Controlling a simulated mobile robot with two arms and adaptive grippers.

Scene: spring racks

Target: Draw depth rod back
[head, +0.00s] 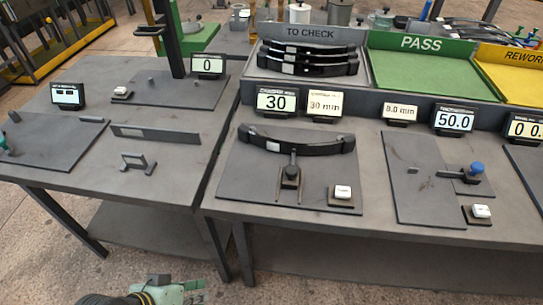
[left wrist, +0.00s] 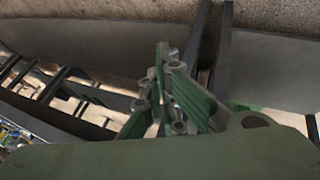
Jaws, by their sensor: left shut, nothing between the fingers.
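No part is labelled as the depth rod. A blue-knobbed piece (head: 477,168) stands on a small block at the right of a flat plate (head: 418,205), below the displays reading about 8.0 min and 50.0. A short upright rod (head: 292,162) rises from a dark block under a curved black leaf spring (head: 296,143) on the middle plate. My left gripper (head: 200,291) is low at the bottom of the head view, in front of and below the tables, far from both. In the left wrist view its green fingers (left wrist: 162,50) are together and empty. My right gripper is not in view.
A gap (head: 222,150) separates the two tables.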

